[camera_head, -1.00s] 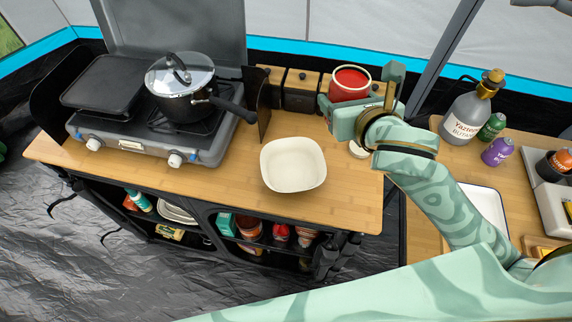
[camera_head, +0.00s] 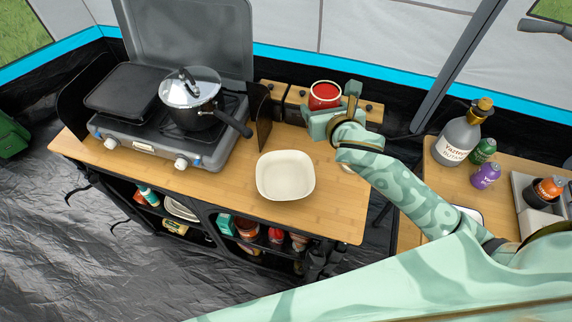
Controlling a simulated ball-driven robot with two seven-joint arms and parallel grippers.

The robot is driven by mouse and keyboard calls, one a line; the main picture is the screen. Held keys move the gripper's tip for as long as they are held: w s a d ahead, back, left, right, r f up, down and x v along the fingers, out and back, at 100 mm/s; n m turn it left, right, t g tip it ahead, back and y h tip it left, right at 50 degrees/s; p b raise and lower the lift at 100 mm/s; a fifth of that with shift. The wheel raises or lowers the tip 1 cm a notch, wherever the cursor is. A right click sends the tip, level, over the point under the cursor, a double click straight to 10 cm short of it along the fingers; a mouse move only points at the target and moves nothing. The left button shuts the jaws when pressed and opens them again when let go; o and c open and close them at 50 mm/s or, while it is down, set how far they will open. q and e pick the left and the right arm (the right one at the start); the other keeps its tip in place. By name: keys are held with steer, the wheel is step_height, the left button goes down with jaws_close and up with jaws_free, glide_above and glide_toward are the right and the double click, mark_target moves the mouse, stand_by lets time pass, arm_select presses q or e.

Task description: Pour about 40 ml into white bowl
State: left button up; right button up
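The white bowl (camera_head: 270,188) is square with rounded corners. It stands upright on the wooden counter and looks empty. My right gripper (camera_head: 334,106) is shut around a red open-topped container (camera_head: 325,96) with a pale rim. The container is roughly upright, behind and to the right of the bowl, apart from it, and looks raised above the counter. Its lower part is hidden by the gripper. Its contents look red. My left gripper is not in view.
A camping stove (camera_head: 150,148) with a lidded pot (camera_head: 190,100) stands left of the bowl, behind a dark side screen (camera_head: 259,110). Wooden-topped boxes (camera_head: 298,96) line the counter's back edge. A grey bottle (camera_head: 459,139) stands on the right table. The counter around the bowl is clear.

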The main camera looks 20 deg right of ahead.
steer(key=f+p, duration=0.1)
steer(key=p, duration=0.1)
steer(key=f+n+y+p, duration=0.1)
steer(key=f+p, duration=0.1)
steer(key=shift+w+d, duration=0.2)
steer(key=shift+d, duration=0.2)
steer(key=s+f+n+y+p, duration=0.2)
steer(key=s+f+y+p, duration=0.1)
steer(key=f, duration=0.4)
steer(key=shift+s+a+n+p, duration=0.35)
steer(key=shift+s+p, duration=0.1)
steer(key=shift+p, duration=0.15)
steer(key=shift+a+r+n+g+h+p, duration=0.2)
steer(key=shift+a+n+h+p, duration=0.65)
steer(key=shift+n, duration=0.3)
steer(key=shift+a+r+n+g+h+p, duration=0.1)
steer(key=shift+a+n+g+h+p, duration=0.1)
steer(key=shift+a+n+h+p, duration=0.6)
steer(key=shift+d+n+h, duration=0.15)
steer(key=shift+n+h, duration=0.1)
steer(key=shift+n, duration=0.05)
steer(key=shift+n+h+b, duration=0.3)
steer(key=shift+n+h, duration=0.1)
steer(key=shift+n, duration=0.1)
